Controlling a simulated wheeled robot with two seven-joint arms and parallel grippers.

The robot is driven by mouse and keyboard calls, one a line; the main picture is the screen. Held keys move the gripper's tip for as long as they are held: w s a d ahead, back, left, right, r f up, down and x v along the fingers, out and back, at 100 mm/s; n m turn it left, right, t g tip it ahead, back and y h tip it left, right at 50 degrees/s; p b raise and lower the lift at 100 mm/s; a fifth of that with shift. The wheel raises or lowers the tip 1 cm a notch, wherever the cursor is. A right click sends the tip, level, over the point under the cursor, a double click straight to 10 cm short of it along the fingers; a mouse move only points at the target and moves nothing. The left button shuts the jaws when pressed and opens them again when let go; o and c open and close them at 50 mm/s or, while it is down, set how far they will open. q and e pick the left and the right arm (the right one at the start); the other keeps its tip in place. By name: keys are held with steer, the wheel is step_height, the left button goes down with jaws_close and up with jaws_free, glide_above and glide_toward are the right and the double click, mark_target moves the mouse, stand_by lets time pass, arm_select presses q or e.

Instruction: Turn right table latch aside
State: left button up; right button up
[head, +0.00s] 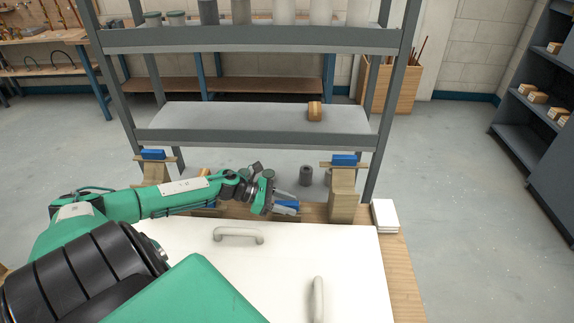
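A blue latch (287,206) sits at the back edge of the wooden table (398,262), right of centre, just behind the white panel (300,245). My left gripper (284,203) reaches in from the left and is right at this latch, partly covering it. I cannot tell whether the fingers touch it or how far apart they are. Another part at the table's back edge (207,212) is mostly hidden under my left arm. My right gripper is not in view.
The panel carries two pale handles, one at the back (238,236) and one at the right (318,300). Wooden posts with blue tops stand left (153,155) and right (344,160). A grey shelf rack (250,138) stands behind. White tiles (385,215) lie at the right corner.

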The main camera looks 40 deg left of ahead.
mark_target(283, 203)
arm_select(q)
steer(key=shift+s+a+r, duration=0.1)
steer(key=shift+s+a, duration=0.3)
steer(key=shift+a, duration=0.05)
steer(key=v, duration=0.5)
steer(key=shift+s+a+r+b, duration=0.2)
steer(key=shift+a+b, duration=0.05)
steer(key=shift+b, duration=0.05)
steer(key=v, duration=0.6)
steer(key=shift+s+a+r+p, duration=0.2)
steer(key=shift+a+r+p, duration=0.05)
steer(key=shift+a+p, duration=0.1)
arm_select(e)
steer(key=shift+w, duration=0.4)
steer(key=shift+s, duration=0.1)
